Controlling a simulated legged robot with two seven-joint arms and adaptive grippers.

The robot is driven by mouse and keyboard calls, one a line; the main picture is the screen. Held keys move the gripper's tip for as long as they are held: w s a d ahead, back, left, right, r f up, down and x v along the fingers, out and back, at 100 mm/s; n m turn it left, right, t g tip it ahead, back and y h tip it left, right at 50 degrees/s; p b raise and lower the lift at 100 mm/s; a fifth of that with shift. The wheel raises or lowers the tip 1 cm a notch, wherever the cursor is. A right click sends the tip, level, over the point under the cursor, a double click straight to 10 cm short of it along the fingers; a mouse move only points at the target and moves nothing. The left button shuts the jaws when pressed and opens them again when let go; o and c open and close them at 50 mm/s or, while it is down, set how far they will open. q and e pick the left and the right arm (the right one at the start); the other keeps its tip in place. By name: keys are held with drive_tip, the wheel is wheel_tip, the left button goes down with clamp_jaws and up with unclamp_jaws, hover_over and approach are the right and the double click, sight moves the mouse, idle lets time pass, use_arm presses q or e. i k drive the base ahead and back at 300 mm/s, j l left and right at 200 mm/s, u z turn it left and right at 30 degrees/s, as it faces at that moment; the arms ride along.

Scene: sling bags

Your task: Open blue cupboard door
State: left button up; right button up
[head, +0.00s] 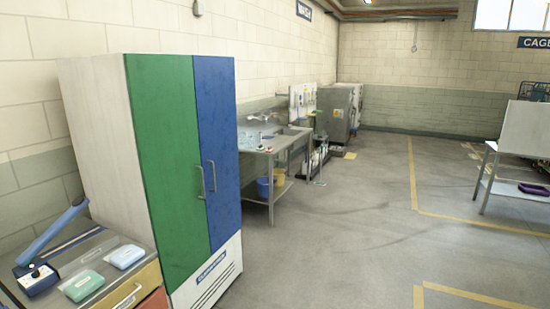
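A tall white cupboard (95,140) stands at the left, with a green door (168,150) and, to its right, a blue door (222,120). Both doors look shut and flush with the front. The blue door has a vertical metal handle (211,176) near its left edge. The green door has a similar handle (201,182) close beside it. A white panel with a blue label (211,267) is below the doors. Neither of my grippers shows in the head view.
A drawer unit (105,260) with a blue-armed device (38,277) and two small cases stands left of the cupboard. A sink table (275,150) stands beyond it. The grey floor (340,230) in front and right is clear. A white table (500,165) is far right.

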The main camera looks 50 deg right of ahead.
sight(214, 78)
drive_tip(key=z, duration=1.2)
drive_tip(key=i+l, duration=0.1)
drive_tip(key=i, duration=0.45)
drive_tip(key=z, duration=0.05)
